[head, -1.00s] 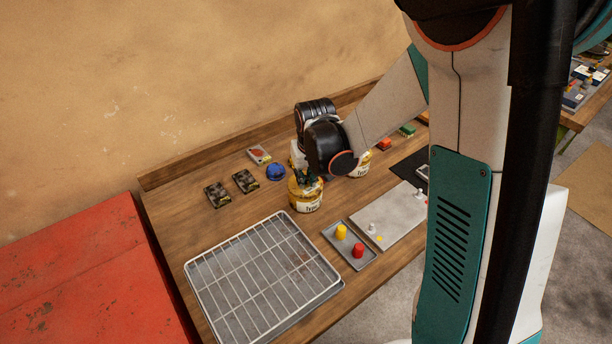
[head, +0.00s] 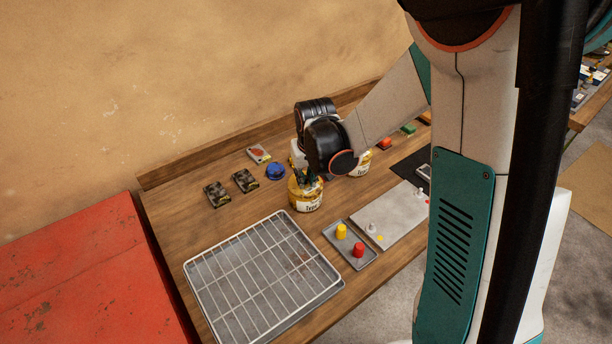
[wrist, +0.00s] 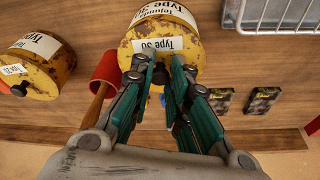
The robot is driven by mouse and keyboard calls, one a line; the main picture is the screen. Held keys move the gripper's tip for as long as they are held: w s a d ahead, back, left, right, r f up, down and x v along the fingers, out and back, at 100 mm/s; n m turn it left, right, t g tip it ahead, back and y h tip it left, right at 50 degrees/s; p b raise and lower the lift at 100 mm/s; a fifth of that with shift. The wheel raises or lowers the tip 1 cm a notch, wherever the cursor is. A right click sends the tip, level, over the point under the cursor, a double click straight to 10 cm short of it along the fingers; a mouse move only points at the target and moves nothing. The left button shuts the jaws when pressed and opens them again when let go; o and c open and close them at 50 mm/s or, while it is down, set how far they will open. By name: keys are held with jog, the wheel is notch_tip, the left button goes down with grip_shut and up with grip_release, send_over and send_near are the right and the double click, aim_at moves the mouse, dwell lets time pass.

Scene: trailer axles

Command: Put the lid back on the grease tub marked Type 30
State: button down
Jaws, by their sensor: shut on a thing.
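A rusty yellow grease tub (head: 306,198) with a white label stands on the workbench, left of my wrist in the head view. In the wrist view its side label (wrist: 168,12) reads upside down, ending in "Type 30". A yellow lid (wrist: 140,62) with a white "Type 30" label covers the tub's top. In the head view my gripper (head: 308,177) is right at the tub's top. I cannot tell whether the lid is fully seated.
A second yellow tub (wrist: 50,75) with a black knob and a red cup (wrist: 106,69) with a wooden handle stand close by. A wire rack tray (head: 262,275), a small tray (head: 347,253), a blue cap (head: 275,171) and dark boxes (head: 217,194) lie around.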

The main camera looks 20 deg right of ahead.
jog(key=c, duration=1.5)
grip_release()
jog(key=shift+o, duration=0.2)
jog(key=o, duration=0.5)
jog(key=shift+r, duration=0.1)
jog(key=shift+r+p, duration=2.3)
jog(key=shift+r, duration=1.15)
